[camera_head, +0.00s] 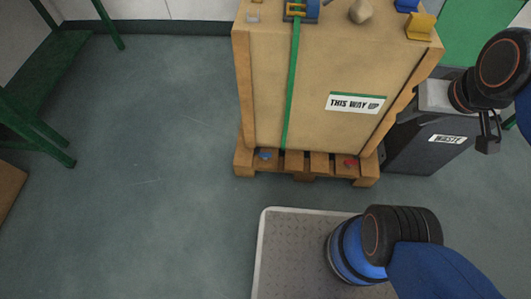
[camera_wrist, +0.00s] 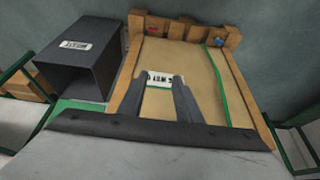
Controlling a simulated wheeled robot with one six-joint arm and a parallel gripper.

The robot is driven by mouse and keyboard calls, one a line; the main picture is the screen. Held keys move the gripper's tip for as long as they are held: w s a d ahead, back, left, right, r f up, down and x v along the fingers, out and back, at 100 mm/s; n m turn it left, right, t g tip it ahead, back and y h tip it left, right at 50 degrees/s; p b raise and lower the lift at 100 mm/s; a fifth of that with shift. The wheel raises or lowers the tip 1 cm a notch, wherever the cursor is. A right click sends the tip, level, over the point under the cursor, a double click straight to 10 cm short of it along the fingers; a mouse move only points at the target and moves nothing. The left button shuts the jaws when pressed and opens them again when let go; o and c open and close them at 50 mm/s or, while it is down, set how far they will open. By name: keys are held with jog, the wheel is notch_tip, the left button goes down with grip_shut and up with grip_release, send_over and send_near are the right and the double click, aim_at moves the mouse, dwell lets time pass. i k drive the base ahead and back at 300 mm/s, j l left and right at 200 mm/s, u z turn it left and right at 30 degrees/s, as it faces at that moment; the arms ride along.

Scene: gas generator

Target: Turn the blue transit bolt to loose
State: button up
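The blue transit bolt (camera_head: 265,155) sits on the left part of the pallet base under the wooden crate (camera_head: 270,90). It also shows in the wrist view (camera_wrist: 218,42), small, at the far end of the crate. A red bolt (camera_head: 350,162) sits on the right part of the pallet base; the wrist view shows it too (camera_wrist: 137,30). My gripper (camera_wrist: 160,80) is open and empty, its two dark fingers apart over the crate's "THIS WAY UP" label (camera_head: 355,103). It is well away from the blue bolt. In the head view my gripper (camera_head: 488,138) is at the right edge.
A dark waste bin (camera_head: 425,145) stands right of the crate. A green strap (camera_head: 292,80) runs down the crate's front, near the blue bolt. A grey tread plate (camera_head: 285,245) lies in front. Green frames stand at the left; the floor (camera_head: 150,170) between is clear.

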aim_at(264, 155)
jog(key=k+j+u, duration=0.15)
jog(key=j, duration=0.25)
jog(key=k+j+u, duration=0.1)
jog(key=j, duration=0.3)
jog(key=k+j+u, duration=0.15)
jog(key=j, duration=0.25)
jog(key=k+j+u, duration=0.1)
jog(key=j, duration=0.35)
jog(key=k, duration=0.1)
